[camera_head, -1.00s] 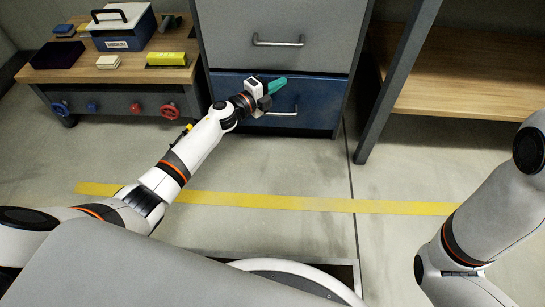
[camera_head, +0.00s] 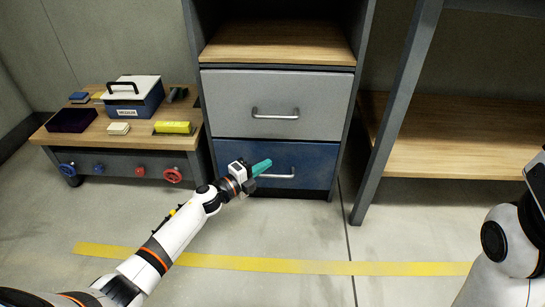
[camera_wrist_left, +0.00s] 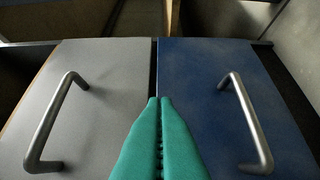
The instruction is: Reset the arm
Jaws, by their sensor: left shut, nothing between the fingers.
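My left gripper (camera_head: 261,167) has teal fingers and reaches in from the left, in front of the blue lower drawer (camera_head: 310,153). Its fingers are shut with nothing between them, and they also show in the left wrist view (camera_wrist_left: 160,105). In the head view the fingertips sit left of the blue drawer's metal handle (camera_head: 291,175). In the left wrist view they point at the seam between the grey drawer (camera_wrist_left: 110,75) and the blue drawer, between the two handles. Both drawers look shut. My right arm shows at the right edge, but its gripper is out of the picture.
A wooden shelf (camera_head: 460,150) stands at the right. The floor in front is clear.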

